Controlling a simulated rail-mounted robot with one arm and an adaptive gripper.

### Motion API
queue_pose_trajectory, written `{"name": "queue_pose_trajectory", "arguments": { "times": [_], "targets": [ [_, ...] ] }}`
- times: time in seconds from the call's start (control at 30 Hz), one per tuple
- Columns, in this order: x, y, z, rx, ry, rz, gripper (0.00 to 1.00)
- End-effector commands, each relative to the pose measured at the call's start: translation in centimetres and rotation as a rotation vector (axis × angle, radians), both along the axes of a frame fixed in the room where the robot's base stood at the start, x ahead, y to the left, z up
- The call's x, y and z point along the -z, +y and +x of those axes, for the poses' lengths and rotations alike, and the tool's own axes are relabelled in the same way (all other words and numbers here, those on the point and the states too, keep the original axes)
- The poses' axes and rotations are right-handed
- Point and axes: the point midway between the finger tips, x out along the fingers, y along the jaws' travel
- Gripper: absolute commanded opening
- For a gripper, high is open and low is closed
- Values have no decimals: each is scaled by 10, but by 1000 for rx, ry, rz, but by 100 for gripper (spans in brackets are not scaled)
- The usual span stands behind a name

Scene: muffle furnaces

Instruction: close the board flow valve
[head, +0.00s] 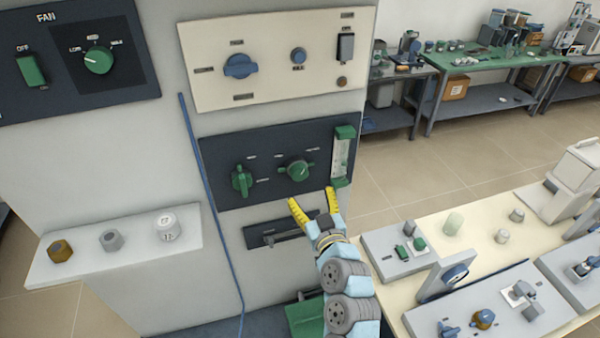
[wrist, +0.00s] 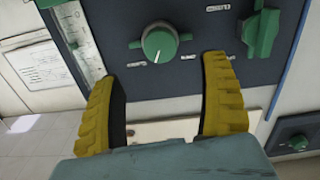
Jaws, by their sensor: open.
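A dark board (head: 270,148) carries a round green knob (head: 298,169), a green lever-like handle (head: 242,180) to its left and a flow tube (head: 342,155) at its right end. The labels are too small to read, so I cannot tell for certain which control is the flow valve. My gripper (head: 311,198) is open and empty, just below the round knob in the head view. In the wrist view, where the board appears upside down, the round knob (wrist: 160,42) lies beyond and between my yellow fingertips (wrist: 160,70), apart from them. The handle (wrist: 262,35) is outside the right finger.
A cream panel (head: 215,95) with a blue knob (head: 240,66) is above the board. A dark slotted plate (head: 262,235) is below it. A bench with devices (head: 475,225) stands at right.

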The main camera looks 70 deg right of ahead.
Motion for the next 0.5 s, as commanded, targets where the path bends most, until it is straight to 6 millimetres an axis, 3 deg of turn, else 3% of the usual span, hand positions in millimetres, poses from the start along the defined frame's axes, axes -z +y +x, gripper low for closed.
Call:
{"name": "queue_pose_trajectory", "arguments": {
  "times": [0.5],
  "targets": [
    [-3,-50,33,-1,-1,0,77]
  ]
}}
